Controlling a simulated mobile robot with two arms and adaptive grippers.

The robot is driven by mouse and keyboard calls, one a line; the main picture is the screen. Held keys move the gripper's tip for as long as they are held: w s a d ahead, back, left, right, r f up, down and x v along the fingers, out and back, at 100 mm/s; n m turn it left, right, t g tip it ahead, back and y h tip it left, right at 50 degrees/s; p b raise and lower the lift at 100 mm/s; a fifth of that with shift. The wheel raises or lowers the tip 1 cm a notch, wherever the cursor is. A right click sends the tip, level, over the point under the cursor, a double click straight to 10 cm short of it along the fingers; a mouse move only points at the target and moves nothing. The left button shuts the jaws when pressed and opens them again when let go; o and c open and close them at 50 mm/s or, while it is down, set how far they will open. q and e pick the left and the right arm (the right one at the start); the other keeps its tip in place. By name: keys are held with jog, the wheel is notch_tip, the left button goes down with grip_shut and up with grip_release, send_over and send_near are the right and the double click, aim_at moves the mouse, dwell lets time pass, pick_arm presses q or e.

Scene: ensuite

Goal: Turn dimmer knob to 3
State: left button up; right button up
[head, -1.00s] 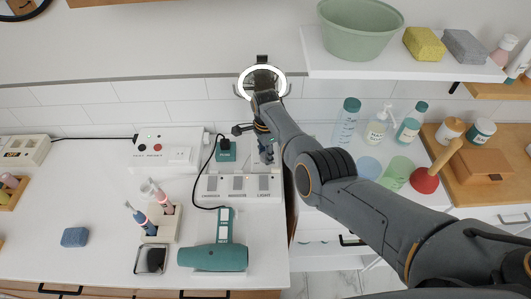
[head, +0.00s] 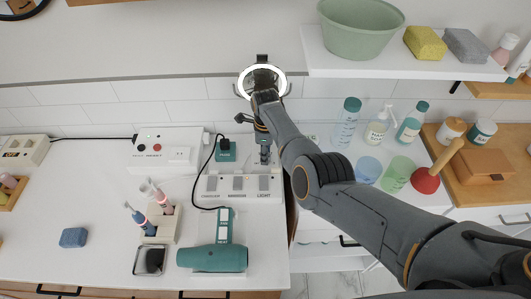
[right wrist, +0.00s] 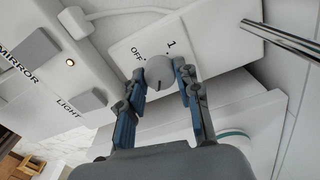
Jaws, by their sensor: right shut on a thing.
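The dimmer knob (right wrist: 160,72) is a round grey knob on a white plate (right wrist: 150,35) marked OFF and 1 in the right wrist view. The other numbers are hidden or out of view, and I cannot tell which mark the knob points to. My right gripper (right wrist: 166,88) is shut on the knob, with one finger on each side of it. In the head view my right gripper (head: 264,152) is above the rear right of the white switch box, and it hides the knob. My left gripper is not in view.
The switch box (head: 212,187) has MIRROR and LIGHT rockers beside the knob. A teal hair dryer (head: 212,258) lies in front, and a toothbrush holder (head: 160,234) stands to the left. A teal plug (head: 226,152) with a black cord is close by. Bottles and cups stand at right.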

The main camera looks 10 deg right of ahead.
jog(key=shift+f, duration=0.1)
dwell(0.3)
jog(key=o, duration=1.2)
jog(key=shift+c, duration=0.2)
jog(key=shift+r, duration=0.2)
notch_tip(320, 180, up, 12)
jog(key=shift+f, duration=0.15)
jog(key=shift+f, duration=0.1)
